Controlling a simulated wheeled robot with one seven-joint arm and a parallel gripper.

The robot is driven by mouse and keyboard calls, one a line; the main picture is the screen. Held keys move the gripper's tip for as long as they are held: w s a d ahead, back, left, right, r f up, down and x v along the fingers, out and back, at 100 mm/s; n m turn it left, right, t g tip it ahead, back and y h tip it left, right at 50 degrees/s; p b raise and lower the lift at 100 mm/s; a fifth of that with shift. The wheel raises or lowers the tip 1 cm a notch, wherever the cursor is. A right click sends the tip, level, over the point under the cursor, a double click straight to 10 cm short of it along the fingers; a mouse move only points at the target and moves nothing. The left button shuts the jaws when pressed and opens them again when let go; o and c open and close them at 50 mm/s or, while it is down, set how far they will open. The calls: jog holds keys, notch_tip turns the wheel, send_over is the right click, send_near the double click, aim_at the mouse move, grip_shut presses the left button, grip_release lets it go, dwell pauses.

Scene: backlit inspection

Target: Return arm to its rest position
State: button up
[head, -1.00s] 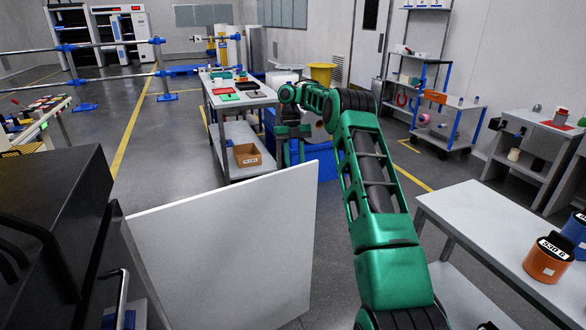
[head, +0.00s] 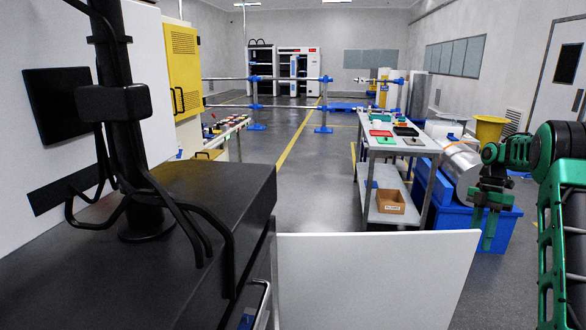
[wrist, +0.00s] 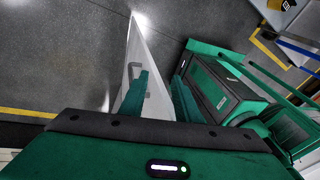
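My green and black arm (head: 563,225) stands raised along the right edge in the head view, partly cut off by the frame. It bends at the top, and my gripper (head: 484,228) hangs from it with its fingers pointing down. The fingers are apart, with nothing seen between them. The gripper shows in front of a blue bin (head: 436,187). In the wrist view two green fingers (wrist: 160,98) show with a gap between them, above the floor and a white panel edge.
A white panel (head: 370,285) stands low in front, beside a black-topped cabinet (head: 225,185) with cables at left. A grey workbench (head: 405,148) with trays stands beyond, a cardboard box (head: 391,202) on its lower shelf. Open floor (head: 305,190) lies between cabinet and bench.

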jog(key=s+a+r+m+t, duration=0.1)
jog(key=s+r+m, duration=0.3)
jog(key=s+m, duration=0.3)
jog(key=s+r+m+t, duration=0.1)
jog(key=s+r+m, duration=0.3)
jog(key=s+m, duration=0.35)
jog(key=s+a+m, duration=0.3)
jog(key=s+a, duration=0.2)
jog(key=s, duration=0.4)
jog(key=s+a+f+m+t+h, duration=0.1)
jog(key=s+a+m, duration=0.3)
jog(key=s, duration=0.5)
jog(key=s+a+m, duration=0.4)
jog(key=s+a, duration=0.3)
jog(key=s, duration=0.1)
jog(key=shift+s+a+f+h, duration=0.25)
jog(key=shift+s+f+h, duration=0.05)
jog(key=shift+s+f, duration=0.1)
jog(key=shift+s, duration=0.15)
